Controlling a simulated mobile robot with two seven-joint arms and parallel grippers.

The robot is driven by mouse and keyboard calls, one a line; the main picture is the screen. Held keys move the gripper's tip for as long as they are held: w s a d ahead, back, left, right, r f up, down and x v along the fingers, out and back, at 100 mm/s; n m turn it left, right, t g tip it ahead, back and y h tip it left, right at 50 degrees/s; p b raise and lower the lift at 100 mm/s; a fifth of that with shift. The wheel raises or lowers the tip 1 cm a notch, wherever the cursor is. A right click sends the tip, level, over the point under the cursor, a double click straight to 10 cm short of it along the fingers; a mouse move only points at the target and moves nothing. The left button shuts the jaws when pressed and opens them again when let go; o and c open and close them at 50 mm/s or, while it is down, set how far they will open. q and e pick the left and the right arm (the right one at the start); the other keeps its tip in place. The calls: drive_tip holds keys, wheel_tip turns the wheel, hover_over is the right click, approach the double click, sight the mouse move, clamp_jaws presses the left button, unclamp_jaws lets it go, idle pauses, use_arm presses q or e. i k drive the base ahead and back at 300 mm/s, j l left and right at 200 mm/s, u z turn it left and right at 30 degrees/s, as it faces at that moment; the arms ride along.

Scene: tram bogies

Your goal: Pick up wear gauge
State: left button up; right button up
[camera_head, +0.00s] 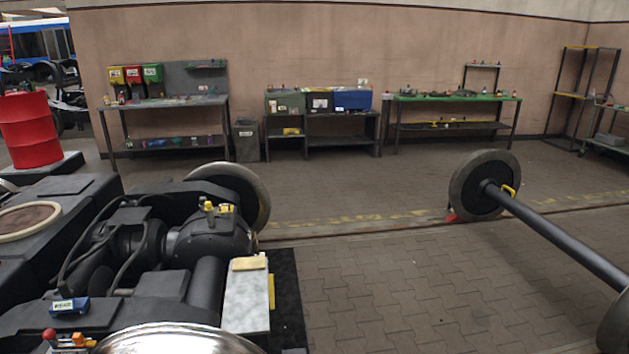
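I cannot tell for certain which item is the wear gauge. A small yellow item (508,190) sits at the wheel of the wheelset (553,237) on the right. Another small yellow piece with a knob (209,208) stands on the dark round housing of the bogie (205,290) at the left. A tan block (249,263) lies on a pale plate (246,300) at the bogie's right side. A small blue item with a label (70,306) rests on the bogie at lower left. Neither of my grippers shows in the head view.
Workbenches (165,102) and a green-topped table (455,98) stand along the back wall. A red barrel (30,130) is at far left. Red and orange small items (65,341) lie at the lower left edge. Paved floor (385,285) is clear between bogie and wheelset.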

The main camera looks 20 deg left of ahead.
sight(69, 304)
drive_tip(key=j+z, duration=0.1)
drive_tip(key=j, duration=0.25)
drive_tip(key=k+j+z, duration=0.1)
drive_tip(key=j, duration=0.25)
drive_tip(key=k+j+z, duration=0.15)
drive_tip(key=j, duration=0.2)
drive_tip(key=k+j, duration=0.1)
drive_tip(key=j, duration=0.35)
drive_tip(key=k+j, duration=0.1)
drive_tip(key=j, duration=0.3)
drive_tip(key=k+j+z, duration=0.1)
drive_tip(key=j, duration=0.35)
drive_tip(key=k+j, duration=0.15)
drive_tip(key=j, duration=0.3)
drive_tip(key=k+j, duration=0.1)
drive_tip(key=j, duration=0.3)
